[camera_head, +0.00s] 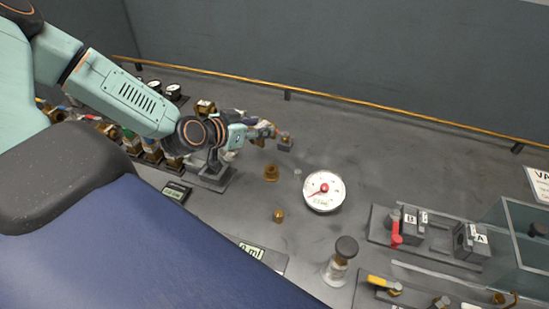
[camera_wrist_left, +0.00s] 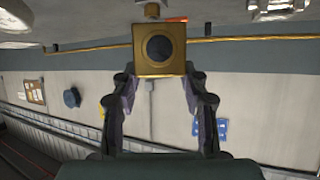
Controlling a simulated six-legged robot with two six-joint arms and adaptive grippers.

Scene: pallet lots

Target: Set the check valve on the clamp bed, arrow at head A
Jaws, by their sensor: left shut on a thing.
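My left gripper (camera_head: 266,131) is out over the left middle of the bench. It is shut on a brass block with a dark round bore, which I take for the check valve (camera_wrist_left: 159,48); in the left wrist view it sits between the two fingertips, bore facing the camera. No arrow can be made out on it. The clamp bed (camera_head: 384,238) is at the right, well apart from the gripper, with a block marked B (camera_head: 411,224), a block marked A (camera_head: 472,240) and a red lever (camera_head: 396,233). My right gripper is not in view.
A round dial gauge (camera_head: 324,190) lies mid-bench, with brass fittings (camera_head: 271,173) (camera_head: 279,215) left of it. A glass-walled tank (camera_head: 515,240) is right of the clamp bed. The bench behind the gauge is clear.

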